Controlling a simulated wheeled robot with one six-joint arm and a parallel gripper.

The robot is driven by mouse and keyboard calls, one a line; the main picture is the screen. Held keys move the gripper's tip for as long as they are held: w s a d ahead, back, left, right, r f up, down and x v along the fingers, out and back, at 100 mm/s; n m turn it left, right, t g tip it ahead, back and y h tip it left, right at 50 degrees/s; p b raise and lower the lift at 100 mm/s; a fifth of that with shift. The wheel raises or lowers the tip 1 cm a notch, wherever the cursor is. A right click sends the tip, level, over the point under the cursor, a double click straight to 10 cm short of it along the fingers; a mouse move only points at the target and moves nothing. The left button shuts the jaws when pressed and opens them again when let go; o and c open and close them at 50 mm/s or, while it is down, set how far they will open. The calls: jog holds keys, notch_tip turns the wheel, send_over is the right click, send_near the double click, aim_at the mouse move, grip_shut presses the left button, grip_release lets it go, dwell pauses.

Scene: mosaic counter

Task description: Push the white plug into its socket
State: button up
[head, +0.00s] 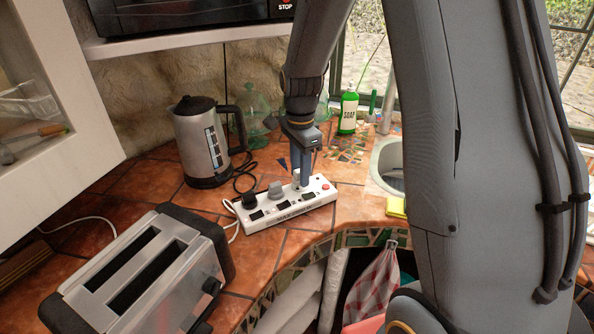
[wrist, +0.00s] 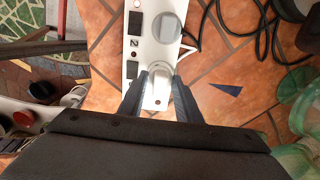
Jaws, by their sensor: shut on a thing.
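The white plug (wrist: 158,84) is between my gripper's two blue-grey fingers (wrist: 160,92) in the wrist view. In the head view my gripper (head: 302,182) points down over the right part of a white power strip (head: 287,212), shut on the plug. Only a sliver of the white plug (head: 296,176) shows beside the fingers there. The strip also shows in the wrist view (wrist: 152,52), running up from the plug. The fingers and plug hide the socket beneath, so I cannot tell how deep the plug sits.
A grey plug (head: 275,189) and a black plug (head: 249,200) stand in the strip left of my gripper. A kettle (head: 200,145) stands behind, and a toaster (head: 150,275) is at front left. A green bottle (head: 348,111) stands behind right.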

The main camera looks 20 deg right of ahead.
jog(key=shift+f, duration=0.85)
dwell(0.3)
